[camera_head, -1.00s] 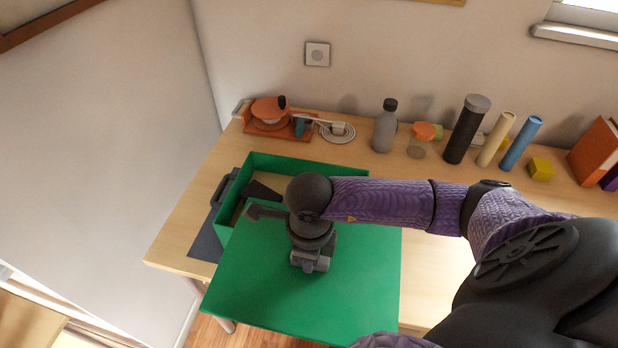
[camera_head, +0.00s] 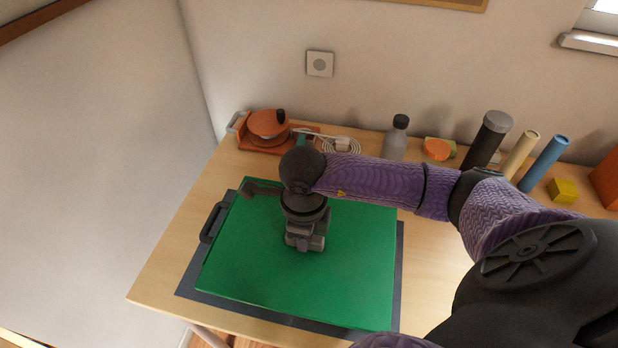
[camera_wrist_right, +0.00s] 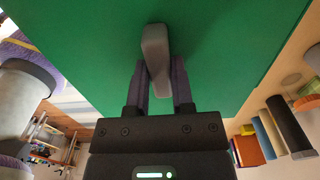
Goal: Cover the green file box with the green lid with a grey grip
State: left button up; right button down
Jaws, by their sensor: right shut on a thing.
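The green lid (camera_head: 350,265) lies flat over the place of the green file box, above the dark mat. It hides the box, so I cannot tell whether the lid rests on the rim or hovers just above it. My right gripper (camera_head: 305,238) is over the lid, pointing down. In the wrist view my right gripper (camera_wrist_right: 160,82) is shut on the lid's grey grip (camera_wrist_right: 154,48), with a finger on each side. The lid (camera_wrist_right: 220,40) fills the top of that view. My left gripper is in neither view.
The dark grey mat (camera_head: 399,270) shows around the lid, with a dark handle (camera_head: 212,222) at its left. An orange device (camera_head: 268,125), a cable, a grey bottle (camera_head: 396,140), several tubes and a yellow block (camera_head: 563,190) stand along the back. A wall rises behind.

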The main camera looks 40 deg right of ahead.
jog(key=w+b, duration=0.1)
jog(key=w+d+b, duration=0.1)
jog(key=w, duration=0.1)
jog(key=w+d+b, duration=0.1)
jog(key=w, duration=0.1)
jog(key=shift+w+f, duration=0.15)
jog(key=shift+w, duration=0.1)
jog(key=shift+f+b, duration=0.5)
jog(key=shift+b, duration=0.1)
jog(key=shift+f, duration=0.2)
jog(key=shift+f, duration=0.1)
dwell(0.7)
jog(key=shift+f+b, duration=0.25)
jog(key=shift+b, duration=0.2)
